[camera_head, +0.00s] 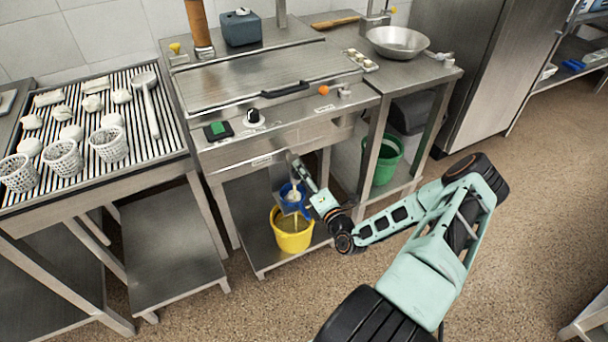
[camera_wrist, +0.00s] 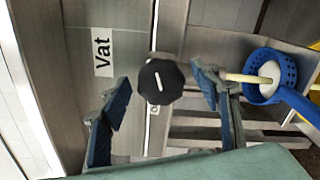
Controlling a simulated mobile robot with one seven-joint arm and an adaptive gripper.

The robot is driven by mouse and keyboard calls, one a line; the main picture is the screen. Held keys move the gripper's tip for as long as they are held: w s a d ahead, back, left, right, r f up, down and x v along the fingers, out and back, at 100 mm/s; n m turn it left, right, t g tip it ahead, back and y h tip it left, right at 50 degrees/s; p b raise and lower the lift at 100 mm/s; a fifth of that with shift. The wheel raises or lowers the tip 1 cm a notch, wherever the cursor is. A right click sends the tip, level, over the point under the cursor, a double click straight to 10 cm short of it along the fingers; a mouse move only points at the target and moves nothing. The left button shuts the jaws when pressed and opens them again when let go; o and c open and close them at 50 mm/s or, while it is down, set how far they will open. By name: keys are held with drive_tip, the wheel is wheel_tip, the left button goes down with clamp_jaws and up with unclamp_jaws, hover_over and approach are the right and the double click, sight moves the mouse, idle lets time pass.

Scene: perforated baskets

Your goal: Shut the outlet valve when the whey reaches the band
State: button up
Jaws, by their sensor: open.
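My gripper (camera_head: 293,160) is open at the front of the steel vat (camera_head: 270,75), below its control panel. In the wrist view a black round knob (camera_wrist: 158,84) with a white mark sits between the parted fingers, with no clear contact. A "Vat" label (camera_wrist: 103,52) is beside it. A pale stream (camera_wrist: 242,78) runs into a blue perforated strainer (camera_wrist: 262,92) holding something white. The strainer (camera_head: 292,197) hangs above a yellow bucket (camera_head: 292,240) on the low shelf. Pale whey shows inside the bucket. I cannot make out the band or the exact level.
The panel carries a green switch (camera_head: 218,130) and a black dial (camera_head: 253,117). A green bucket (camera_head: 383,158) stands under the right counter. White perforated baskets (camera_head: 63,158) stand on the slatted left table. The floor at lower centre is clear.

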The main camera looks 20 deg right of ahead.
drive_tip(key=shift+s, duration=0.1)
drive_tip(key=s, duration=1.1)
drive_tip(key=shift+s+d, duration=0.2)
drive_tip(key=shift+s, duration=0.2)
drive_tip(key=shift+a, duration=0.1)
